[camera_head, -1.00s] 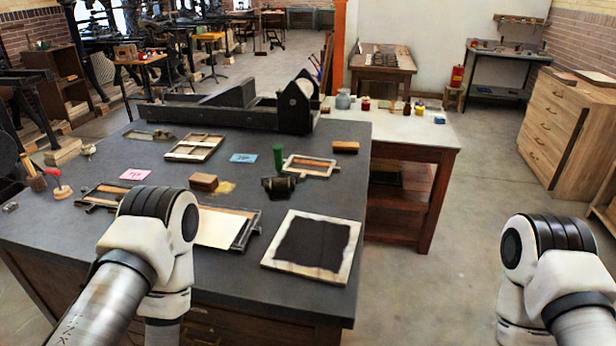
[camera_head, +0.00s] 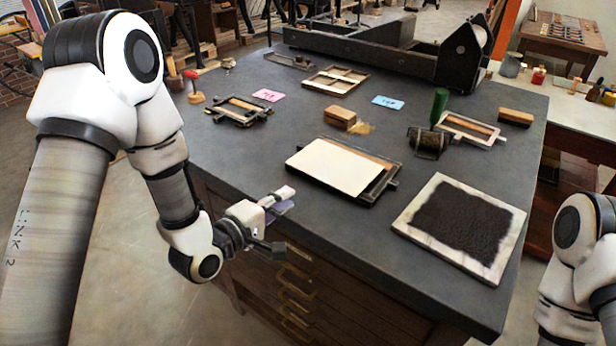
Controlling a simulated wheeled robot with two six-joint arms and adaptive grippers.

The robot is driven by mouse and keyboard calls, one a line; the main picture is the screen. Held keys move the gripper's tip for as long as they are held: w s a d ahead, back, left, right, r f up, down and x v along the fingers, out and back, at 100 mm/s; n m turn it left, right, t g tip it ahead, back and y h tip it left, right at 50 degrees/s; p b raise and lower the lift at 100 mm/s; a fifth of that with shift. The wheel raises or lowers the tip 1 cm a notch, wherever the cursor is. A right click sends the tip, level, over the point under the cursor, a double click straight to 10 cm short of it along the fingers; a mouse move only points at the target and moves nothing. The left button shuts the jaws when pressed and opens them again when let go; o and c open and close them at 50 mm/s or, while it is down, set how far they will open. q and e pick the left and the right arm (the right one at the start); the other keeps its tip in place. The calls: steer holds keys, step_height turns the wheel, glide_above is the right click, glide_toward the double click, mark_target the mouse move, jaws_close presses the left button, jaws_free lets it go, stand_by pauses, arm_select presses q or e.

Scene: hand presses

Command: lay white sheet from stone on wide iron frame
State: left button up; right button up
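The white sheet (camera_head: 335,166) lies flat near the middle of the dark table. It overlaps a wide dark iron frame (camera_head: 391,183), whose ends and wood-coloured strip show beyond its far and right edges. The sheet hides the rest of the frame, and I cannot tell what bears its near left part. My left gripper (camera_head: 278,222) is at the table's front edge, left of and nearer than the sheet, apart from it. Its fingers look spread and empty. My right arm shows at the right edge; its gripper is out of view.
A pale-bordered slab with a black area (camera_head: 460,222) lies right of the sheet. A wooden block (camera_head: 340,117), a dark roller (camera_head: 428,142) and a green cylinder (camera_head: 438,105) stand behind. Smaller frames (camera_head: 238,110) (camera_head: 470,130) lie farther off. The front left tabletop is mostly clear.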

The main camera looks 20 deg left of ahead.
mark_target(318, 179)
arm_select(q)
steer(key=shift+x, duration=0.9)
steer(key=shift+w+d+f, duration=0.2)
steer(key=shift+w+f, duration=0.05)
steer(key=shift+w, duration=0.05)
steer(key=shift+w+d+r, duration=0.15)
steer(key=shift+w, duration=0.3)
steer(key=x, duration=0.6)
steer(key=shift+w+d, duration=0.2)
steer(key=shift+w, duration=0.2)
arm_select(e)
steer(key=shift+w+d+f, duration=0.1)
steer(key=shift+f, duration=0.25)
arm_select(q)
steer(key=shift+w+f, duration=0.1)
steer(key=shift+f, duration=0.1)
steer(key=shift+c, duration=0.2)
jaws_close()
steer(key=shift+r, duration=0.1)
